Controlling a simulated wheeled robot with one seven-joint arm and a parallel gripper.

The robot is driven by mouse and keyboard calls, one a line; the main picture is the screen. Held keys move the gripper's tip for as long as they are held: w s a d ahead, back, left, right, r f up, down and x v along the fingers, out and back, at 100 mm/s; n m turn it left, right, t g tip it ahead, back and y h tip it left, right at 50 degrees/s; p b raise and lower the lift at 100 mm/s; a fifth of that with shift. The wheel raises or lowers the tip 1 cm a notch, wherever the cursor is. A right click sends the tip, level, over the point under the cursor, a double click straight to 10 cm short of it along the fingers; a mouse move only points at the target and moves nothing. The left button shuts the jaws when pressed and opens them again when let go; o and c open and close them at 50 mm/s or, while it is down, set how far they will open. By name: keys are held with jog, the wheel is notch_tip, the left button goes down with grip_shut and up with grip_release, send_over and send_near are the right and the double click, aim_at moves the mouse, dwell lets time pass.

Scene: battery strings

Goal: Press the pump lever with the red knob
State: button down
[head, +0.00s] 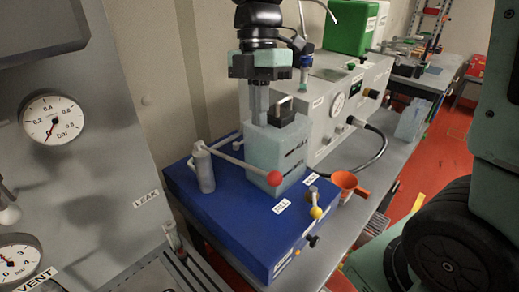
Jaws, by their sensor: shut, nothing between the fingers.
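The pump lever (236,161) is a thin grey rod with a red knob (274,178) at its right end. It slopes slightly down to the right from a grey upright cylinder (204,170) on the blue pump box (238,218). The knob appears in front of a translucent pale tank (262,152) with level marks. My gripper (259,118) points down at the tank's top, left of a black handled cap, and above and behind the red knob in the picture. Its fingers are together and empty. Whether the fingertips touch the tank cannot be told.
A grey machine (338,100) with a gauge and black hose stands behind. A gauge panel (95,110) rises at the left. Room in front of the red knob looks clear.

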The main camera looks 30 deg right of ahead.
jog(key=p+x, duration=0.2)
jog(key=x, duration=0.6)
jog(key=shift+f, duration=0.35)
jog(key=shift+s, duration=0.15)
